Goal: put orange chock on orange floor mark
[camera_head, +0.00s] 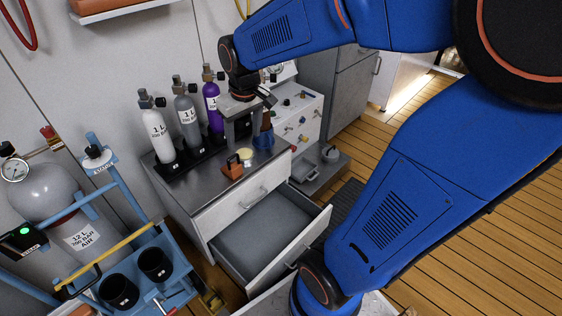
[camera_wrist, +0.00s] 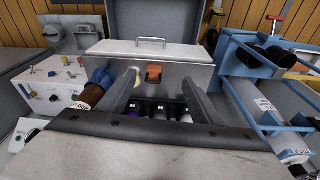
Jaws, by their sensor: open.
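The orange chock (camera_head: 233,168) is a small block with a dark upright part, standing near the front edge of the grey cabinet top. In the wrist view the orange chock (camera_wrist: 153,73) appears between my fingertips, beyond them. My gripper (camera_head: 246,138) is over the cabinet top, above and behind the chock, with its fingers apart and nothing between them. In the wrist view both fingers of my gripper (camera_wrist: 160,78) are spread. I cannot make out an orange floor mark in either view.
Several bottles, including a purple one (camera_head: 213,107), stand in a black rack behind. A blue cup-like item (camera_head: 264,141) and a pale disc (camera_head: 245,154) are close to my gripper. A drawer (camera_head: 262,232) hangs open below. A blue trolley (camera_head: 125,215) stands left; wooden floor lies right.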

